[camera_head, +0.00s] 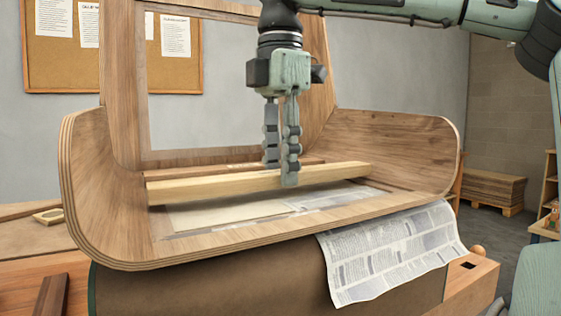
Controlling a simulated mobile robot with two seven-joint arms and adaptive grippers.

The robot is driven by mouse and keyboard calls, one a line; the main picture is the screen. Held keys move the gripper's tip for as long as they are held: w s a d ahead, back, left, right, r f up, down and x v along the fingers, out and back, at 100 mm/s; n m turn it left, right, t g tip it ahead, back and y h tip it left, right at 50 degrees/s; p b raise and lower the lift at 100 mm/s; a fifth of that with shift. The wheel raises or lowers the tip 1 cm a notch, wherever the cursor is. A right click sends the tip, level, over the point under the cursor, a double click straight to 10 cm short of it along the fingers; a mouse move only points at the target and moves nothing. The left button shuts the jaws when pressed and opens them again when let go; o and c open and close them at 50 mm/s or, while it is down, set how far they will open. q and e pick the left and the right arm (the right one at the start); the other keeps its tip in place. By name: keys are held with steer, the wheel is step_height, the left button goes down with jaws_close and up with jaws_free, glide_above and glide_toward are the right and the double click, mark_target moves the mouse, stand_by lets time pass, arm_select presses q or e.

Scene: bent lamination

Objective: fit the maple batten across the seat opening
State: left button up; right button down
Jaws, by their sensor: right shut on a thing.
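The maple batten (220,186) is a long pale bar lying lengthwise from left to right inside the bent plywood seat shell (95,180). My right gripper (281,175) points straight down and is shut on the batten near its middle, one finger in front and one behind. The seat opening (215,212) shows below and in front of the batten, with pale board and newsprint visible through it. The batten's left end is close to the shell's left side. I cannot tell whether its underside touches the seat. My left gripper is not in view.
A darker wooden strip (200,170) lies behind the batten. The shell's upright back frame (125,90) stands behind my gripper, and its right side wing (400,150) curves up. A brown form (210,285) supports the shell.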

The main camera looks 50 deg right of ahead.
stand_by(0.5)
steer(key=shift+f, duration=0.5)
stand_by(0.4)
steer(key=c, duration=1)
jaws_free()
